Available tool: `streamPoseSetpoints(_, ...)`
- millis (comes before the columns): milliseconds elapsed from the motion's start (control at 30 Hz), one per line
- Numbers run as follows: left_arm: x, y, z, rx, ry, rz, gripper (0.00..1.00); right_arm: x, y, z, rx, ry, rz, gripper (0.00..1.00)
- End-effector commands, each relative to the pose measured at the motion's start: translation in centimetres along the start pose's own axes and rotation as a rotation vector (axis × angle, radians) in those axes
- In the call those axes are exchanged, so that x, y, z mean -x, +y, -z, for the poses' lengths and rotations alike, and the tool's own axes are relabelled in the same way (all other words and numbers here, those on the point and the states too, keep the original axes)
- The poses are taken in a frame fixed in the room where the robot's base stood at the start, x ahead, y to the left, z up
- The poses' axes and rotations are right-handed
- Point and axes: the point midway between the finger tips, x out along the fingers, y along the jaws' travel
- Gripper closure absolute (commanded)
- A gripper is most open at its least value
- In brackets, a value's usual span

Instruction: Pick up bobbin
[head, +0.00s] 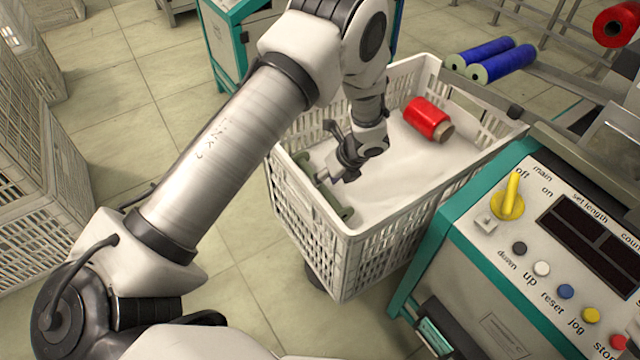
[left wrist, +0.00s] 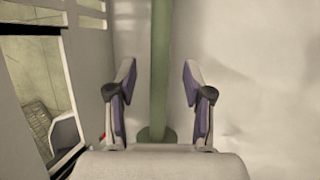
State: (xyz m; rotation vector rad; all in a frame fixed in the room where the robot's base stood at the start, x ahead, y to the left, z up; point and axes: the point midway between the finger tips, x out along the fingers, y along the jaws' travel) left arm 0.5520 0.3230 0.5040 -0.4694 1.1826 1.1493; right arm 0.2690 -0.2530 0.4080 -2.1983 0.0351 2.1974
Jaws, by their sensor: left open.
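An empty green bobbin (head: 327,198) lies inside the white crate (head: 345,262) against its left wall, partly hidden behind my gripper. My left gripper (head: 330,168) reaches down into the crate and is open, close to the bobbin's shaft. In the left wrist view, the green bobbin's shaft (left wrist: 160,45) runs between the two spread fingers of the gripper (left wrist: 158,75), apart from both. One round end flange shows low between them. My right gripper is not in view.
A red wound bobbin (head: 424,118) lies in the crate's far right part on a white liner (head: 415,175). The winding machine's control panel (head: 545,235) stands close at right. Blue bobbins (head: 495,60) lie behind it. Other crates (head: 40,185) stand at left.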

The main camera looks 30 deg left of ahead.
Motion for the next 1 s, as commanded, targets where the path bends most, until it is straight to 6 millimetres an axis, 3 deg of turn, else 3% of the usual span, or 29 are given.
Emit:
streamPoseSetpoints(33,-1.5,-0.1,0.2,0.000,0.002,-0.002,0.49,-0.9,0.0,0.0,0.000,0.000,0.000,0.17)
streamPoseSetpoints(100,-2.3,-0.1,0.2,0.002,0.002,-0.001,0.49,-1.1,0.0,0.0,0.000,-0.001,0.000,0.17)
streamPoseSetpoints(367,-2.6,0.0,0.0,-0.001,0.000,-0.001,0.49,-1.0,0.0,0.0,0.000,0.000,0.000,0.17)
streamPoseSetpoints(500,-2.6,0.0,0.0,0.000,0.000,-0.001,0.98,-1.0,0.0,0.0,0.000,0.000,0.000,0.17)
streamPoseSetpoints(867,-2.6,0.0,0.1,0.000,0.001,-0.001,1.00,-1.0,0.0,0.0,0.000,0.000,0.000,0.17)
streamPoseSetpoints(1000,-1.2,0.3,-0.5,0.001,0.000,0.001,1.00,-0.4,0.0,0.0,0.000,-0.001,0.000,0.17)
